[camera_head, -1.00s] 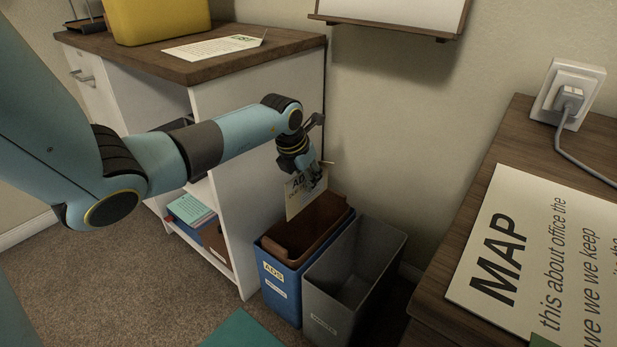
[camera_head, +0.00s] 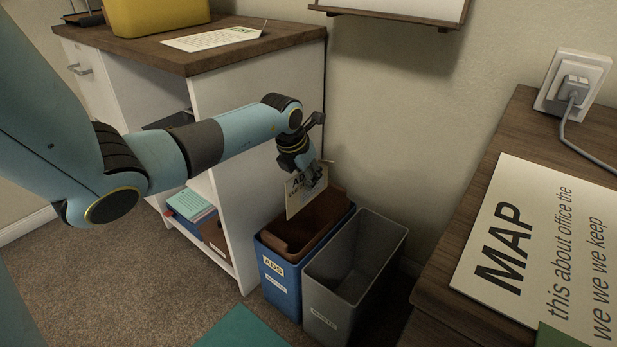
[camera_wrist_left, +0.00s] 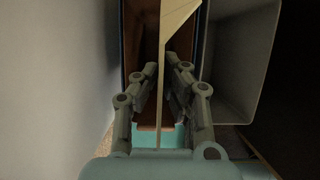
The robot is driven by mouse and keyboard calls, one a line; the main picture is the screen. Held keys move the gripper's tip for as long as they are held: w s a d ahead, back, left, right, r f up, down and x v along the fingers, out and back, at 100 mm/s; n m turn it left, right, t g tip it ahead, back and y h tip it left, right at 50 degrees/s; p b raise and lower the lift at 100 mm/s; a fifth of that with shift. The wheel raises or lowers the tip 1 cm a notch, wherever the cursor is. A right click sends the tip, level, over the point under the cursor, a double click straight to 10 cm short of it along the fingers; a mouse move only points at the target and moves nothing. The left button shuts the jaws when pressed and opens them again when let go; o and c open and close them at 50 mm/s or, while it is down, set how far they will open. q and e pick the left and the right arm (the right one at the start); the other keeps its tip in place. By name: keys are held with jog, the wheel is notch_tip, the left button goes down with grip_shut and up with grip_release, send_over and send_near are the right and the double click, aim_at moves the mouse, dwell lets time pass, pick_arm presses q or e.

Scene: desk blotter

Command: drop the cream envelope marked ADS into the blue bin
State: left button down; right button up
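The cream envelope marked ADS (camera_head: 294,200) hangs from my left gripper (camera_head: 314,178), tilted, above the blue bin (camera_head: 281,287). The blue bin has an ADS label on its front. A brown open box or tray (camera_head: 318,222) sits in the bin's mouth, under the envelope, and hides the inside. In the left wrist view the envelope (camera_wrist_left: 176,22) stands edge-on between the fingers of my left gripper (camera_wrist_left: 160,75), with the brown box below. The fingers seem closed on the envelope, though a small gap shows at the left one. My right gripper is in neither view.
A grey open bin (camera_head: 335,318) stands against the blue bin's right side. A white cabinet (camera_head: 235,170) with a wooden top rises close on the left. A wooden desk (camera_head: 455,260) with a MAP sheet (camera_head: 545,240) is on the right. The wall is behind the bins.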

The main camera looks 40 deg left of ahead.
aim_at(308, 202)
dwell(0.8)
pick_arm(q)
jog(key=shift+f, duration=0.35)
jog(key=shift+f+b, duration=0.45)
jog(key=shift+b, duration=0.1)
jog(key=shift+f+b, duration=0.95)
jog(key=shift+f, duration=0.45)
jog(key=shift+f+b, duration=0.65)
jog(key=shift+f, duration=0.25)
jog(key=shift+f+b, duration=0.5)
jog(key=shift+f, duration=0.25)
jog(key=shift+f+b, duration=0.8)
jog(key=shift+f, duration=0.3)
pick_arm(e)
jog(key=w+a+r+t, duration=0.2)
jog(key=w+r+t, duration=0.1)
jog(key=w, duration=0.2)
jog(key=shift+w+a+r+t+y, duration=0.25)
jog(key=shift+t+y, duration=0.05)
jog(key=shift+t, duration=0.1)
pick_arm(q)
jog(key=c, duration=1.4)
grip_release()
